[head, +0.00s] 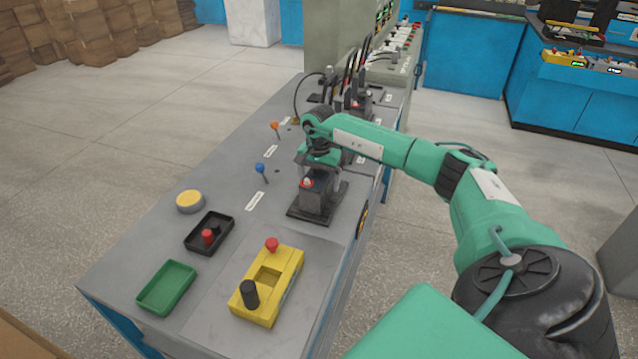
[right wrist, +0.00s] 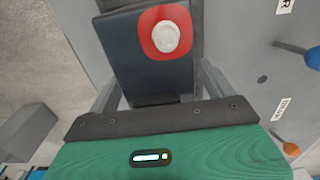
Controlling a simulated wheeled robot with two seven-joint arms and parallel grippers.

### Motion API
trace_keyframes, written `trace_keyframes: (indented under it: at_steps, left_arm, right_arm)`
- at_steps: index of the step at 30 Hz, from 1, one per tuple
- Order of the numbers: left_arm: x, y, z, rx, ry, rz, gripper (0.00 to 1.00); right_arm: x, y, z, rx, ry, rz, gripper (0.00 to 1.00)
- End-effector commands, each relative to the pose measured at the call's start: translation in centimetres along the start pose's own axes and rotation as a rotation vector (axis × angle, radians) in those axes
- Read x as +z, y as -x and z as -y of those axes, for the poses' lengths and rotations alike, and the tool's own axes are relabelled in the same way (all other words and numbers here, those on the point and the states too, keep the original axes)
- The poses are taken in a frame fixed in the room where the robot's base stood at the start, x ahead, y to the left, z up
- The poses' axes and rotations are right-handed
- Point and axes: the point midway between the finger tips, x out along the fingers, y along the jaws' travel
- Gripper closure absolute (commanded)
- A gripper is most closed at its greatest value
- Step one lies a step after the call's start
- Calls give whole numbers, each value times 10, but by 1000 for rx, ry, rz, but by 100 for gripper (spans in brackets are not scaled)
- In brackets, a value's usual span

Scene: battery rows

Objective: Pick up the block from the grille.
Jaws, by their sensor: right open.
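The block (head: 316,199) is a dark grey box with a red ring and white cap on top. It stands upright on a black grille-like base (head: 298,218) on the grey bench. In the right wrist view the block (right wrist: 135,60) fills the upper middle. My right gripper (head: 320,172) is over the block, pointing down, and partly hides it. In the right wrist view my right gripper (right wrist: 158,88) is open, with one grey finger on each side of the block. I cannot tell whether the fingers touch it. My left gripper is out of view.
On the bench (head: 140,240) are a green tray (head: 167,287), a black tray (head: 209,233) with a red knob, a yellow box (head: 267,285), a yellow button (head: 190,201), and blue (head: 260,168) and orange (head: 275,127) levers. More dark units with cables stand behind my arm.

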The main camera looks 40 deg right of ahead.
Motion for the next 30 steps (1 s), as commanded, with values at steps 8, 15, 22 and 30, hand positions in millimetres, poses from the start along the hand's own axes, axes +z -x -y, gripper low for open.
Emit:
trace_keyframes:
  at_steps: [8,15,22,30]
  left_arm:
    - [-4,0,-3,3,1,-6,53]
    - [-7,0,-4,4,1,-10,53]
    - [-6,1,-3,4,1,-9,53]
    - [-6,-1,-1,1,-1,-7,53]
  right_arm:
    - [0,0,0,0,0,0,39]
    - [0,0,0,-1,0,0,86]
    - [-1,4,1,-6,-1,-2,100]
    - [-1,10,1,-7,-1,-2,100]
